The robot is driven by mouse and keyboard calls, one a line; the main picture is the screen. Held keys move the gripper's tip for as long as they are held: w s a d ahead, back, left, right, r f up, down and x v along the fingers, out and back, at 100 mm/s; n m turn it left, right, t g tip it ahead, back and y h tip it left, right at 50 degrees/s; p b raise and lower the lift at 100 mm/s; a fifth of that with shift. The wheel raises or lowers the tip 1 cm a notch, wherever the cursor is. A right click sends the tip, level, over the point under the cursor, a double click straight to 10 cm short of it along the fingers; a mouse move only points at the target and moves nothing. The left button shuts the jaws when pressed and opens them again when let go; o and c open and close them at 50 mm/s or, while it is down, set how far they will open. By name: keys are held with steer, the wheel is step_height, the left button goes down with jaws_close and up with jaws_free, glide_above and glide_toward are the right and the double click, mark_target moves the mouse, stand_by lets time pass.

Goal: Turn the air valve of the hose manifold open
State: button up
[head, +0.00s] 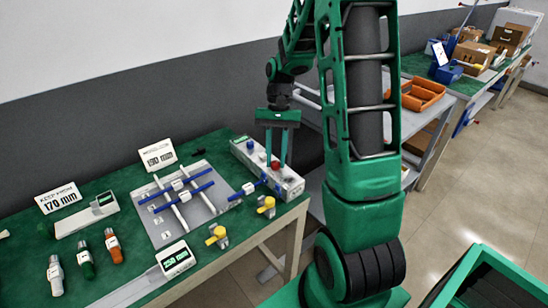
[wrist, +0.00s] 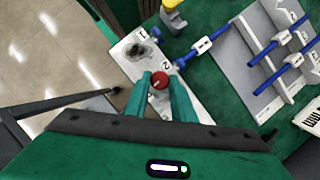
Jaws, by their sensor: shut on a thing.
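The hose manifold (head: 243,150) is a long pale block on the green bench, with knobs along its top. My gripper (head: 276,162) points down over it, and its two green fingers are shut on the red knob (head: 275,165). In the wrist view, the red knob (wrist: 159,80) sits between the fingertips (wrist: 160,82), with a small pale mark on top. A blue knob (head: 250,145) stands farther left on the block. A dark round part (wrist: 138,51) shows near the end marked 1. I cannot read which knob is labelled air.
A blue hose (head: 244,191) runs to the manifold's front side. Two yellow fittings (head: 217,235) (head: 266,205) stand in front. A grey board (head: 187,208) with crossed blue and white rods lies to the left. The bench's right edge is close to the manifold.

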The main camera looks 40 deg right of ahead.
steer(key=shift+w+a, duration=0.1)
steer(key=shift+w, duration=0.05)
steer(key=o, duration=1)
steer(key=v, duration=1)
steer(key=shift+r, duration=0.4)
steer(key=s+a+t+h, duration=0.1)
steer(key=s, duration=0.7)
steer(key=s+a+n+t+h, duration=0.1)
steer(key=s, duration=0.7)
steer(key=s+a+n+t+h, duration=0.1)
steer(key=s, duration=0.8)
steer(key=shift+f, duration=0.1)
